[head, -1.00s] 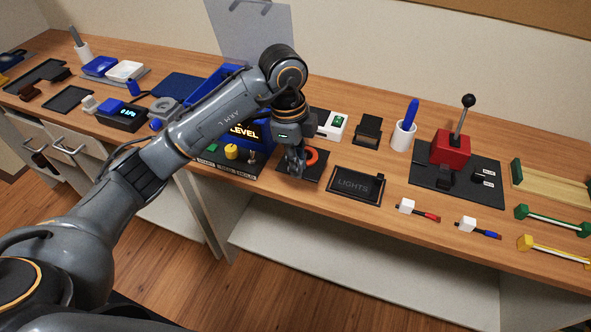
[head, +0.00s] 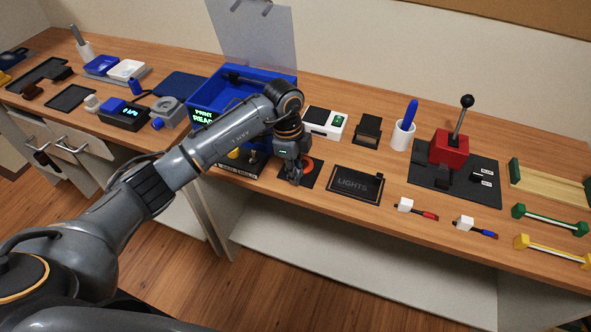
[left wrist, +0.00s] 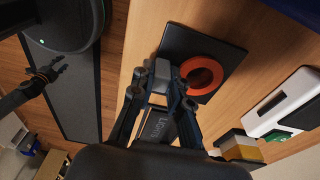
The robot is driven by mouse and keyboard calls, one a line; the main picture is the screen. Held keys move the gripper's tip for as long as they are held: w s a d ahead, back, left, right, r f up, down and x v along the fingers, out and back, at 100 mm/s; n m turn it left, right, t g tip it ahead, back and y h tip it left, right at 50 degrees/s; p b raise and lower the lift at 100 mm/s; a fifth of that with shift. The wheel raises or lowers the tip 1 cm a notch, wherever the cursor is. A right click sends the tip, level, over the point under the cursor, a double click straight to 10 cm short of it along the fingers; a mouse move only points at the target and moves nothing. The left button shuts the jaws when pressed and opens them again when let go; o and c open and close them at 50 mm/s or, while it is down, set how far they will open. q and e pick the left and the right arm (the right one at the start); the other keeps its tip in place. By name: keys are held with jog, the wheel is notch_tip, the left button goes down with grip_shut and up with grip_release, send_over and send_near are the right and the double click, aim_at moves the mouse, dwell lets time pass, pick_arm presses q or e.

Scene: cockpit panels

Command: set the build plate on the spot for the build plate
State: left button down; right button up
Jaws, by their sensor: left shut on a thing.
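The build plate appears to be the black square plate (head: 313,179) with an orange ring on it, near the table's front edge. In the left wrist view the plate (left wrist: 188,42) has a grey block (left wrist: 160,72) at its near edge. My left gripper (head: 291,180) is over the plate's left side. In the left wrist view the fingers (left wrist: 161,88) are shut on that grey block. I cannot tell whether the plate touches the table. I cannot pick out its spot apart from the plate. My right gripper (left wrist: 48,74) seems to show small, low beside the base; its jaws are unclear.
The LIGHTS panel (head: 355,184) lies close to the plate's right. A blue open-topped unit (head: 240,80) with a lit screen stands behind my arm. A white device (head: 325,123) and a black stand (head: 367,130) are behind the plate. A red lever box (head: 449,149) is further right.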

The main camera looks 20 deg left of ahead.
pick_arm(q)
jog(key=c, duration=1.3)
grip_release()
jog(key=shift+f, duration=0.1)
notch_tip(320, 180, up, 12)
jog(key=a+b, duration=0.1)
jog(key=shift+a, duration=0.25)
